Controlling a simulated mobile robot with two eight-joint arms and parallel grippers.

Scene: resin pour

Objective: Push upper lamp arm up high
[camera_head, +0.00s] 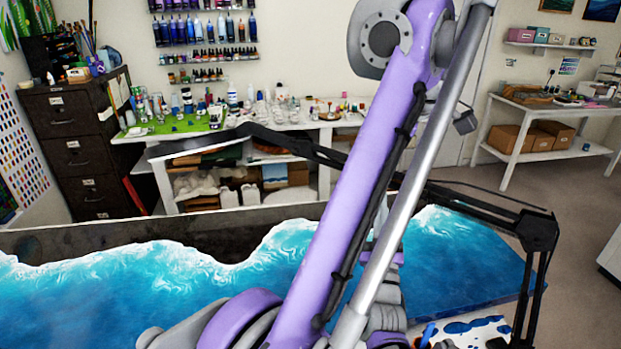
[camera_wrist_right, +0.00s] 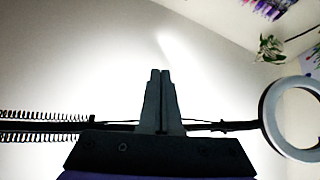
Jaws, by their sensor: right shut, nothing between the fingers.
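The black lamp runs across the head view, partly hidden behind my purple arm. Its upper arm (camera_head: 474,205) slopes gently up leftward from the elbow joint (camera_head: 537,231) at the right. The dark lamp head (camera_head: 200,143) is at its left end. The lower arm (camera_head: 526,292) drops from the elbow. In the right wrist view, the lamp's dark bar with springs (camera_wrist_right: 45,126) crosses level behind the base of my right gripper (camera_wrist_right: 160,73); a grey ring (camera_wrist_right: 268,120) is at the right. The gripper is shut and empty; contact with the bar cannot be told. My left gripper is not seen.
A table with a blue-and-white wave surface (camera_head: 135,285) fills the foreground. A cluttered white workbench (camera_head: 325,170) and a dark filing cabinet (camera_head: 78,160) stand behind. Another white table (camera_head: 506,130) is at the right. Bare floor lies between. The wall above the gripper looks clear.

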